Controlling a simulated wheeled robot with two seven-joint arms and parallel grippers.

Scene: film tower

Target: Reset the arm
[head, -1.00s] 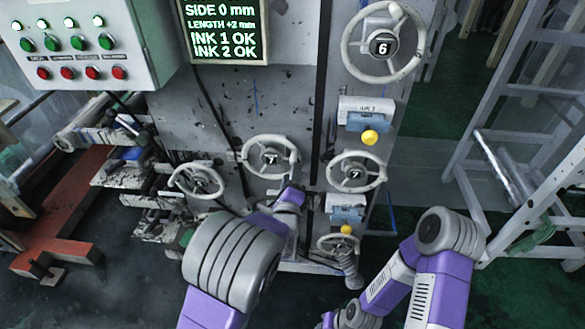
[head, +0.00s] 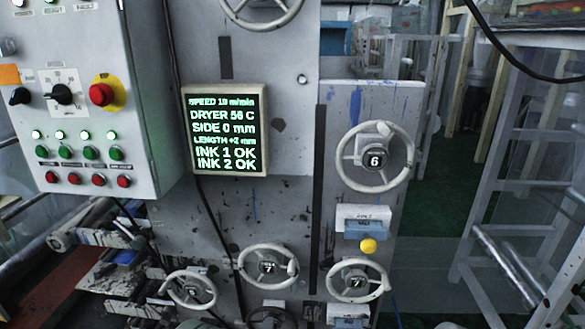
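Neither of my grippers is in this head view. Only a small grey piece, likely of my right arm (head: 448,325), shows at the bottom edge. The machine front fills the middle. It carries a handwheel marked 6 (head: 375,161) at the right, two handwheels marked 7 (head: 268,268) and (head: 356,281) below, and a smaller handwheel (head: 190,289) at lower left. A display (head: 227,131) reads speed 19 m/min, dryer 56 C, side 0 mm, length +2 mm, ink 1 OK and ink 2 OK.
A control box (head: 80,95) with a red knob (head: 103,94) and green and red buttons stands at left. A yellow knob (head: 368,246) sits under a blue block. A pale ladder (head: 500,190) stands at right. Green floor (head: 440,200) shows between machine and ladder.

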